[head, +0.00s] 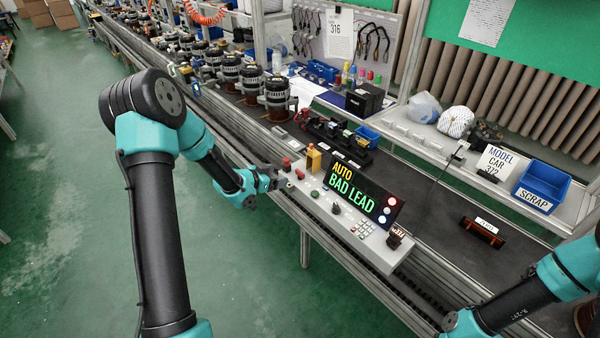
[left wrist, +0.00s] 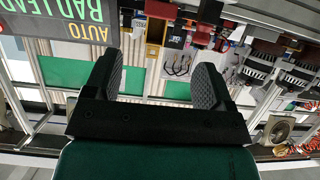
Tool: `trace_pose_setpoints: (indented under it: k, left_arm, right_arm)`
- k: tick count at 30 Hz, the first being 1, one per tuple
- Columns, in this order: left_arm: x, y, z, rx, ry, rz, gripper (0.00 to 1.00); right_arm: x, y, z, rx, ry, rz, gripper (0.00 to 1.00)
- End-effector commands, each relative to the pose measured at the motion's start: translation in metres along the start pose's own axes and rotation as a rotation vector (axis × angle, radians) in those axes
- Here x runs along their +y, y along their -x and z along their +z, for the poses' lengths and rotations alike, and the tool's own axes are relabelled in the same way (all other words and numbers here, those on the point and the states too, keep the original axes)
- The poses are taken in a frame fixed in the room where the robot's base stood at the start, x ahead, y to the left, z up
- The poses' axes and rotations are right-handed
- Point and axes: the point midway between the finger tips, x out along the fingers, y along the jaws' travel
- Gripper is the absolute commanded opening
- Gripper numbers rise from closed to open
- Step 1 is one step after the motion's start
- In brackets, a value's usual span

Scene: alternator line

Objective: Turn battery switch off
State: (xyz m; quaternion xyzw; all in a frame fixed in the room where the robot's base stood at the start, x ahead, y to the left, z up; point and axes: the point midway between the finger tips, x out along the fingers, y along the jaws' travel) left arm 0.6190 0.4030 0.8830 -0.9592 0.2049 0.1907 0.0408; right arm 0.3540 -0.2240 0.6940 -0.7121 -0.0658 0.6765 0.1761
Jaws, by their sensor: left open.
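The white control panel (head: 345,222) runs along the near edge of the line, with a lit display (head: 358,190) reading "AUTO" and "BAD LEAD". A red control (head: 287,163) is at its left end, beside a yellow box (head: 313,159). No label is readable, so I cannot tell which is the battery switch. My left gripper (head: 270,181) is open and appears empty, close to the panel's left end. In the left wrist view its fingers (left wrist: 158,82) are wide apart.
Several alternators (head: 277,92) stand on the line behind. A black fixture (head: 338,131) lies on the belt beyond the panel. A blue scrap bin (head: 540,186) is at right. The belt (head: 430,180) is mostly clear behind the display.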

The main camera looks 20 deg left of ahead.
Motion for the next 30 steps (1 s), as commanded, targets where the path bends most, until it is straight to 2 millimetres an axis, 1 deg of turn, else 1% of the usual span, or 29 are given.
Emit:
trace_pose_setpoints:
  k: [1, 3, 18, 21, 24, 30]
  left_arm:
    - [0.001, -0.01, 0.0, 0.0, -0.001, 0.003, 0.77]
    - [0.001, -0.022, 0.0, 0.0, 0.0, 0.002, 0.77]
    - [0.001, -0.104, 0.0, 0.0, -0.001, 0.002, 0.77]
    - [0.001, -0.116, 0.001, 0.0, 0.0, 0.001, 0.77]
    - [0.0, -0.122, 0.0, 0.0, 0.0, -0.001, 0.77]
    - [0.0, -0.125, 0.0, 0.0, 0.001, -0.001, 0.77]
  right_arm:
    - [0.0, 0.0, 0.0, 0.0, 0.0, 0.0, 0.43]
    - [0.0, 0.0, 0.0, 0.0, 0.0, 0.0, 0.43]
    - [0.0, 0.0, 0.0, 0.0, 0.0, 0.0, 0.43]
    - [0.0, 0.0, 0.0, 0.0, 0.0, 0.0, 0.43]
    - [0.0, 0.0, 0.0, 0.0, 0.0, 0.0, 0.43]
    - [0.0, 0.0, 0.0, 0.0, 0.0, 0.0, 0.43]
